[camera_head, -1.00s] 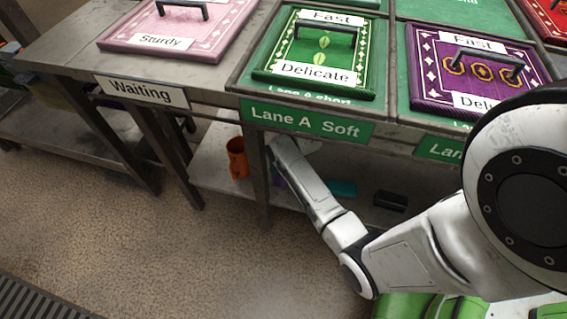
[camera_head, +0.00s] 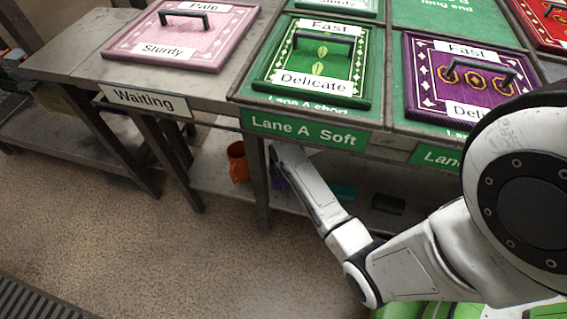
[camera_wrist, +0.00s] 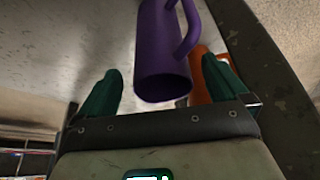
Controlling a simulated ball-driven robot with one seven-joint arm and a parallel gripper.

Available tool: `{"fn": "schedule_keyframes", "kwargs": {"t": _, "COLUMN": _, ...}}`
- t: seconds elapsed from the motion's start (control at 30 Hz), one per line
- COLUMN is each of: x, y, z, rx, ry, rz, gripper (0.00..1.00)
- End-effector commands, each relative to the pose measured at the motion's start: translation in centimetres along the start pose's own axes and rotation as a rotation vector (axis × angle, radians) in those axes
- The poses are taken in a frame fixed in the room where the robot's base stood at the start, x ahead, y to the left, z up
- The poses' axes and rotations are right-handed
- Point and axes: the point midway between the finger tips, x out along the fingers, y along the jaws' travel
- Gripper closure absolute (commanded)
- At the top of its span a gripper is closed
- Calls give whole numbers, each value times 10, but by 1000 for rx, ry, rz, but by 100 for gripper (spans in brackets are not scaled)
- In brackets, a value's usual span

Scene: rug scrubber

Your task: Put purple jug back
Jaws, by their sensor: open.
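The purple jug (camera_wrist: 163,50) stands out in the wrist view, its handle on the right and an open dark rim facing me. In the head view only a small purple patch (camera_head: 280,181) of it shows on the lower shelf beside my arm. My gripper (camera_wrist: 162,66) is open, with one green finger on each side of the jug. The jug appears apart from both fingers, but I cannot tell how deep it is between them. In the head view the fingers are hidden under the table.
An orange jug (camera_head: 237,162) is on the lower shelf (camera_head: 210,172), close behind the right finger in the wrist view. A teal item (camera_head: 343,191) and a dark block (camera_head: 388,204) lie farther right. A table leg (camera_head: 256,185) stands close by. Framed rugs cover the tabletop.

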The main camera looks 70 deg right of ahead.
Motion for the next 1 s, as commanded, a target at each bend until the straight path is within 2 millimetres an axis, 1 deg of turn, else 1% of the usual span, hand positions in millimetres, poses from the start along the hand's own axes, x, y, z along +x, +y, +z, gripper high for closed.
{"fn": "schedule_keyframes", "kwargs": {"t": 0.03, "x": -12, "y": 0, "z": -1, "rx": -1, "ry": 1, "rz": 0, "gripper": 0}}
{"fn": "schedule_keyframes", "kwargs": {"t": 0.1, "x": -22, "y": 0, "z": -1, "rx": -1, "ry": 0, "rz": 0, "gripper": 0}}
{"fn": "schedule_keyframes", "kwargs": {"t": 0.2, "x": -31, "y": 0, "z": -1, "rx": -1, "ry": 0, "rz": 0, "gripper": 0}}
{"fn": "schedule_keyframes", "kwargs": {"t": 0.3, "x": -36, "y": 0, "z": 0, "rx": -1, "ry": 0, "rz": 0, "gripper": 0}}
{"fn": "schedule_keyframes", "kwargs": {"t": 1.0, "x": -36, "y": 0, "z": 0, "rx": -1, "ry": 0, "rz": 0, "gripper": 0}}
